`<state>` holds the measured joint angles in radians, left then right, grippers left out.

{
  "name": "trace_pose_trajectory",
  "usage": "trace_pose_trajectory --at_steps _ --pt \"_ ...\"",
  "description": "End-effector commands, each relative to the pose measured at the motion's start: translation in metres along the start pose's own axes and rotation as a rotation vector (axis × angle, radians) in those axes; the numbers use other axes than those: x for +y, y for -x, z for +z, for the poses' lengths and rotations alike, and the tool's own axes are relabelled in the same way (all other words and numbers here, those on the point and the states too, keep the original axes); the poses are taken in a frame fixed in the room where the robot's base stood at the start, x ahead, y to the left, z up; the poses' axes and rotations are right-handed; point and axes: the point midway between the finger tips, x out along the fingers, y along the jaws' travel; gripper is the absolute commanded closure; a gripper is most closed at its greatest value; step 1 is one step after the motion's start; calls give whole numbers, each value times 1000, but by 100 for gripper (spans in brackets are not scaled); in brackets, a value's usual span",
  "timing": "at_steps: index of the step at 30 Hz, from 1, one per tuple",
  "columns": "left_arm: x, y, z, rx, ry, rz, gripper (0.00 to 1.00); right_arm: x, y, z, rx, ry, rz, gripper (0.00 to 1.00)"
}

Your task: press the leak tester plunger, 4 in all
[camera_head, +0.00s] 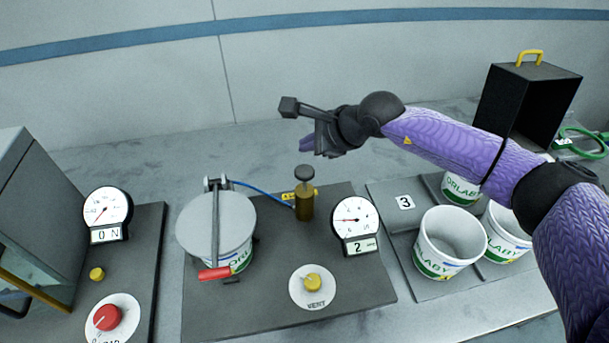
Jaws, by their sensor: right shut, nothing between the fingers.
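My right gripper (308,147) is shut and empty, just above the knob with a visible gap in the picture. A round gauge (354,218) beside the plunger has a small display reading 2. A white bucket (240,262) sits under a grey lid (190,230) with a red-handled clamp (215,273) across it. A blue hose (262,188) runs from the lid to the plunger. A yellow VENT knob (313,282) is at the front. My left gripper is not in view.
A black box (525,100) with a yellow handle stands behind. At left are another gauge (107,208) reading 0 N, a red knob (107,317) and a grey cabinet (30,190).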

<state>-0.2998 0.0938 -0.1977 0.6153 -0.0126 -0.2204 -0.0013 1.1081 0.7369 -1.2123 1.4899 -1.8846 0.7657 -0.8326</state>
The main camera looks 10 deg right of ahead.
Motion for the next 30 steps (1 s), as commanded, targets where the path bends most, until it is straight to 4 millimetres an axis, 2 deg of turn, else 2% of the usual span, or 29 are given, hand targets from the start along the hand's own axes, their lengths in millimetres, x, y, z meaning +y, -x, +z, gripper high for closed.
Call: trace_pose_trajectory --at_steps 3,7,30 --pt "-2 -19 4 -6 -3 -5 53 12 -17 -12 0 -1 1 100" --pt "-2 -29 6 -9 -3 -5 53 19 -26 -19 0 -1 0 100" --pt "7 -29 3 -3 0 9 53 18 -26 -19 1 0 -1 100"
